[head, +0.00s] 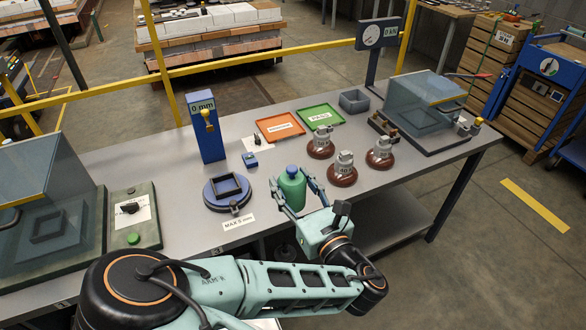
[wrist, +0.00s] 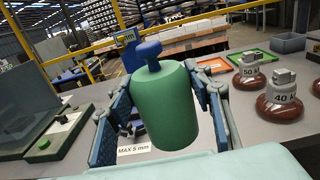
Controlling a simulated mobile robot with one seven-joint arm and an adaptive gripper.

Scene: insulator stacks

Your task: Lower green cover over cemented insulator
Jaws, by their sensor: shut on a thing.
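My gripper (head: 293,183) is shut on the green cover (head: 292,192), a rounded cylinder with a blue knob on top. It is upright or nearly so, just right of the round blue stand at the table's front. In the wrist view the cover (wrist: 165,110) fills the middle, with a finger on each side. Three insulators with brown discs and grey caps stand to its right: one at the back (head: 321,143), one in front (head: 342,170), one at right (head: 379,153). In the wrist view two insulators are marked 40 (wrist: 285,98) and 50 (wrist: 250,72). What is under the cover is hidden.
The blue stand (head: 213,196) carries a black square frame, with a blue 0 mm post (head: 206,130) behind it. Orange (head: 279,127) and green (head: 320,115) trays and a grey bin (head: 354,101) lie at the back. Clear-walled boxes stand at both ends (head: 425,105).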

